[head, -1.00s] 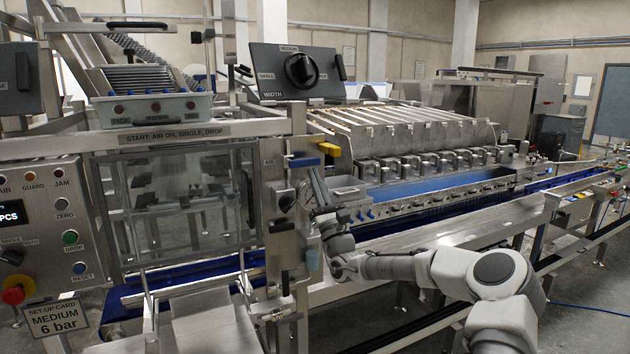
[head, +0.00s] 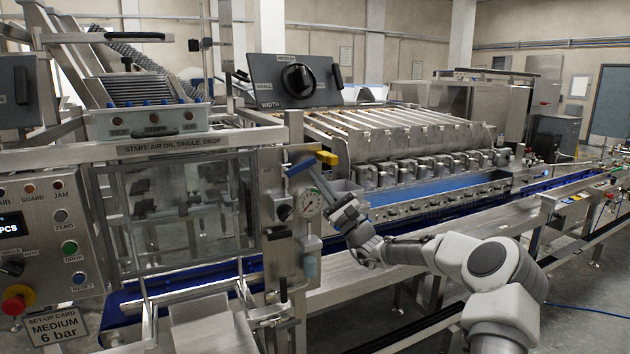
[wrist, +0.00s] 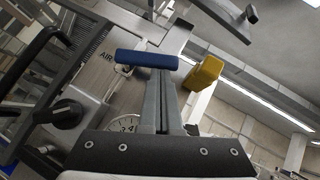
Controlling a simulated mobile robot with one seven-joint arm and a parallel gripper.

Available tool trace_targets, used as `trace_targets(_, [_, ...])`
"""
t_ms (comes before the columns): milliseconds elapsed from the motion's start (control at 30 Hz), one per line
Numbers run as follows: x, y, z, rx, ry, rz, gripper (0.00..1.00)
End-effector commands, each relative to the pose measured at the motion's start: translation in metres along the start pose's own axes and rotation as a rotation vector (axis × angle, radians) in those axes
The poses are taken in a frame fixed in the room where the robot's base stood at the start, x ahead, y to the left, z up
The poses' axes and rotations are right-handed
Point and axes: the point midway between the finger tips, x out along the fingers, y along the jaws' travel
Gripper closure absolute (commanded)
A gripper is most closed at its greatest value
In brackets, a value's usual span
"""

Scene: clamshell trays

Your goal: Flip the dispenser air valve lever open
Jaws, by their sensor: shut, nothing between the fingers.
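A blue bar-shaped lever (head: 300,167) sits on the steel post beside the AIR lettering, at the dispenser's right end. In the wrist view the blue lever (wrist: 147,59) lies across the tips of my fingers. A yellow block-like handle (head: 327,158) is just right of it; it also shows in the wrist view (wrist: 206,72). My gripper (head: 314,168) is shut and empty, its fingers pointing up and left at the blue lever. In the wrist view the fingertips (wrist: 161,76) are at or very near the lever's lower side; contact is not certain.
A round pressure gauge (head: 309,204) and a black knob (head: 284,212) sit below the lever on the post. The guard window (head: 180,210) is to the left. A width dial panel (head: 297,78) stands above. The conveyor (head: 440,205) runs off to the right.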

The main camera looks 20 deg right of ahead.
Motion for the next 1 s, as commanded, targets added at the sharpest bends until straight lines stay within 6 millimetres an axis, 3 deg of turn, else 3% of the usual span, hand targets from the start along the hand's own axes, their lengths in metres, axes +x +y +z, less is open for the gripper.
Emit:
trace_targets(467, [0.016, -0.011, 0.016, -0.268, -0.001, 0.266, 1.0])
trace_targets(1000, [0.021, -0.013, 0.021, -0.263, -0.001, 0.263, 1.0])
